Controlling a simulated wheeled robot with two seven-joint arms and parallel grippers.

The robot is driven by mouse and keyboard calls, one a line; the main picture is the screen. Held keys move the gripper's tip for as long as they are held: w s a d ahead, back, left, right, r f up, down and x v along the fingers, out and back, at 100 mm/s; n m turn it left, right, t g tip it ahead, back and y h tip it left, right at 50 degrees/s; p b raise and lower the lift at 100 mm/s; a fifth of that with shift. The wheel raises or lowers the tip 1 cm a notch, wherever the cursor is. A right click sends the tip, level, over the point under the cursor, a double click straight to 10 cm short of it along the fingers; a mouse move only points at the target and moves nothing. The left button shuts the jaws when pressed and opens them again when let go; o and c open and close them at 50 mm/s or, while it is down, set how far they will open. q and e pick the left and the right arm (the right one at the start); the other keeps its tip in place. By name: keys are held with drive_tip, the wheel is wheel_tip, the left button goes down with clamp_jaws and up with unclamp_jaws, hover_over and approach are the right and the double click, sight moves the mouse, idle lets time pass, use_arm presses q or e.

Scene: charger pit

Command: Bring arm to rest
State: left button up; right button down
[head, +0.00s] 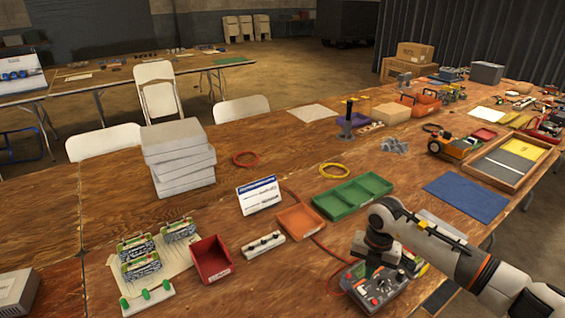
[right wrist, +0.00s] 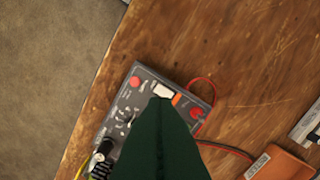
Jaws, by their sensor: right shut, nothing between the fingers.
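My right arm comes in from the right edge of the head view. Its right gripper (head: 374,268) points down over a grey charger box (head: 378,292) with red and black knobs, near the front edge of the table. In the right wrist view the dark green fingers (right wrist: 160,100) are shut with nothing between them. They hide the lower middle of the charger box (right wrist: 137,92). I cannot tell whether the fingertips touch the box. My left gripper is not in view.
A green tray (head: 337,207), an orange tray (head: 300,221), a red bin (head: 211,260) and a white terminal strip (head: 263,244) lie left of my arm. A blue mat (head: 466,196) lies behind it. Red cables run by the box. The table edge (right wrist: 95,105) is close.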

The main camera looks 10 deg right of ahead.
drive_tip(key=s+a+r+n+t+y, duration=0.15)
drive_tip(key=a+y, duration=0.45)
drive_tip(key=a, duration=0.6)
drive_tip(key=s+a+r+n+t+y, duration=0.15)
drive_tip(key=a+y, duration=0.35)
drive_tip(key=a, duration=0.6)
drive_tip(key=w+a+r+m+t+y, duration=0.1)
drive_tip(key=a+r+m+t+y, duration=0.3)
drive_tip(key=r+m+t, duration=0.7)
drive_tip(key=s+d+f+m+t+h, duration=0.1)
drive_tip(key=s+d+f+m+h, duration=0.15)
drive_tip(key=d+m+h, duration=0.5)
drive_tip(key=s+d+f+m+t+h, duration=0.1)
drive_tip(key=d+f+m+h, duration=0.2)
drive_tip(key=d+m+h, duration=0.45)
drive_tip(key=s+f+m+g, duration=0.2)
drive_tip(key=s+f+g, duration=0.4)
drive_tip(key=s, duration=0.5)
drive_tip(key=s+f+m+g, duration=0.2)
drive_tip(key=s+f+g, duration=0.45)
drive_tip(key=s, duration=0.45)
wheel_tip(320, 180, down, 24)
drive_tip(key=r+g, duration=0.1)
drive_tip(key=s+d+f+g, duration=0.1)
drive_tip(key=s+d+f, duration=0.2)
drive_tip(key=s+f, duration=1.4)
drive_tip(key=shift+d+f+n, duration=0.15)
drive_tip(key=shift+f+n, duration=0.25)
drive_tip(key=shift+f, duration=0.4)
